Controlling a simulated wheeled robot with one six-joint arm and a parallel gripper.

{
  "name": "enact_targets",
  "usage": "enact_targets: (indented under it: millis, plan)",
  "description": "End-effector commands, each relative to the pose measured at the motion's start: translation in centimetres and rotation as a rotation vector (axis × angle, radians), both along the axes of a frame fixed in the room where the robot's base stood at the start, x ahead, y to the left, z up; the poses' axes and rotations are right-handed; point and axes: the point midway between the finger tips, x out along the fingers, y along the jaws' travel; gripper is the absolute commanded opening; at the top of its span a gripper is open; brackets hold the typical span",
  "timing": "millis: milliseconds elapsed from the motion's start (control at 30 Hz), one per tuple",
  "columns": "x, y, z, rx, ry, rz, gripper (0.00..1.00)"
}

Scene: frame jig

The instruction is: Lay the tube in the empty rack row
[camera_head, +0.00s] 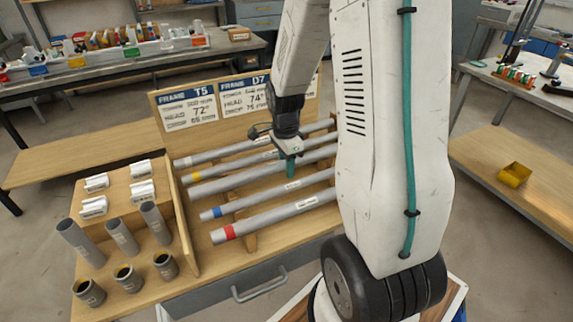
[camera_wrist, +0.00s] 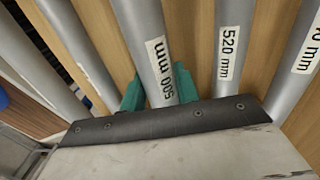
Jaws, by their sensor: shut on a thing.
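My gripper (camera_head: 290,168) is over the middle of the wooden rack (camera_head: 249,243), pointing down. In the wrist view its green fingers (camera_wrist: 159,90) are shut on a grey tube labelled 500 mm (camera_wrist: 139,30), one finger on each side. In the head view this held tube (camera_head: 215,186) lies lengthwise among the other tubes, between the yellow-banded tube (camera_head: 215,170) and the blue-banded tube (camera_head: 240,207). I cannot tell whether it touches the rack. A red-banded tube (camera_head: 265,219) lies nearest the front. In the wrist view a 520 mm tube (camera_wrist: 231,45) lies just right of the held one.
Signs T5 (camera_head: 190,105) and D7 (camera_head: 245,92) stand behind the rack. To its left are upright grey cups (camera_head: 80,240) and white labelled blocks (camera_head: 95,206). A drawer handle (camera_head: 260,284) is at the front. A yellow bin (camera_head: 515,174) sits on the right bench.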

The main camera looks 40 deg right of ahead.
Motion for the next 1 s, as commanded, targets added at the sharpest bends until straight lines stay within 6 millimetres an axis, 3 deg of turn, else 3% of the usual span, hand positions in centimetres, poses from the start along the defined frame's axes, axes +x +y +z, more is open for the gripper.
enact_targets:
  millis: [700, 733, 800, 1000]
  plan:
    - [0.02, 0.0, -0.51, 0.0, 0.0, 0.0, 0.08]
    - [0.02, 0.0, -0.51, 0.0, 0.0, 0.0, 0.37]
    - [0.02, 0.0, -0.51, 0.0, 0.0, 0.0, 0.56]
    - [0.01, 0.0, -0.51, 0.0, 0.0, 0.0, 0.56]
